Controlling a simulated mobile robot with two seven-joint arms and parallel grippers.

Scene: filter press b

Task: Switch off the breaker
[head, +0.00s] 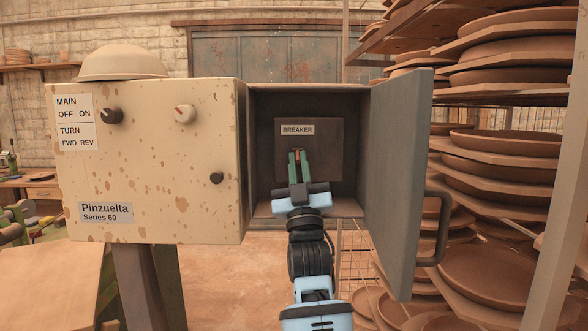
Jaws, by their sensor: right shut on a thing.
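A beige control box labelled Pinzuelta Series 60 (150,170) stands in front of me with its grey door (398,170) swung open to the right. Inside, a brown panel (328,140) carries a plate reading BREAKER (297,130). My right gripper (297,158) reaches into the box from below, just under that plate. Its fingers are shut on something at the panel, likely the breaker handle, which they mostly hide. I cannot tell the handle's position. My left gripper is not in view.
Racks of clay plates (505,155) stand close on the right. The box front has a MAIN knob (112,116), a second knob (185,114) and a small dark knob (216,178).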

